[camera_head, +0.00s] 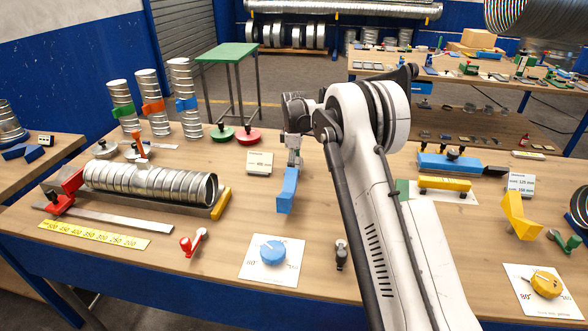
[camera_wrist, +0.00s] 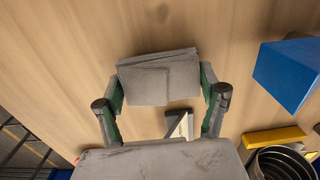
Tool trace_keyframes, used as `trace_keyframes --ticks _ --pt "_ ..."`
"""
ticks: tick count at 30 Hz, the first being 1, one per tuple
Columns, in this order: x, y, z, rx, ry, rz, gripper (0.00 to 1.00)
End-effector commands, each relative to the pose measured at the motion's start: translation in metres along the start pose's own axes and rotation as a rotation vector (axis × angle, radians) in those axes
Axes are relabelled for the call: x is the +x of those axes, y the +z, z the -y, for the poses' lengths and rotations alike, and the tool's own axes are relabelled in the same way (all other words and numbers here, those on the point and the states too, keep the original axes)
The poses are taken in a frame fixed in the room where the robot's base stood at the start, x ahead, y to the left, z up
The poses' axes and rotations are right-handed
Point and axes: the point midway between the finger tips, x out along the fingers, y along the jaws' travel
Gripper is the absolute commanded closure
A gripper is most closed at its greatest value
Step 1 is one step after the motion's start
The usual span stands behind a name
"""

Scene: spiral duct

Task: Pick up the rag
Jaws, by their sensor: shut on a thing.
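The rag (camera_wrist: 158,77) is a grey, flat folded cloth in the wrist view, lying between the two fingertips. My gripper (camera_wrist: 160,92) has green-and-dark fingers, one at each side of the rag, and is shut on it. Bare wooden tabletop shows around the rag; I cannot tell whether it is touching the table or held just above it. In the head view, my gripper (camera_head: 293,158) points down behind the blue angled block (camera_head: 287,190). The rag cannot be made out there.
The blue block (camera_wrist: 290,72) is right of my gripper in the wrist view. A small sign (camera_head: 259,163) stands close by. A spiral duct (camera_head: 150,184) lies to the left, with red and green discs (camera_head: 248,136) behind. A yellow bar (camera_head: 445,184) is to the right.

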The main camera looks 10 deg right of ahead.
Motion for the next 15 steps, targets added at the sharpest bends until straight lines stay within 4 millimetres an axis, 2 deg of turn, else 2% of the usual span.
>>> trace_keyframes --ticks 4,9,15 --pt "-0.028 -0.002 0.002 -0.001 0.0 0.0 0.57" --pt "-0.048 -0.025 0.034 -0.004 0.0 0.0 0.57" --pt "-0.069 -0.047 0.063 -0.002 0.0 0.0 0.57"
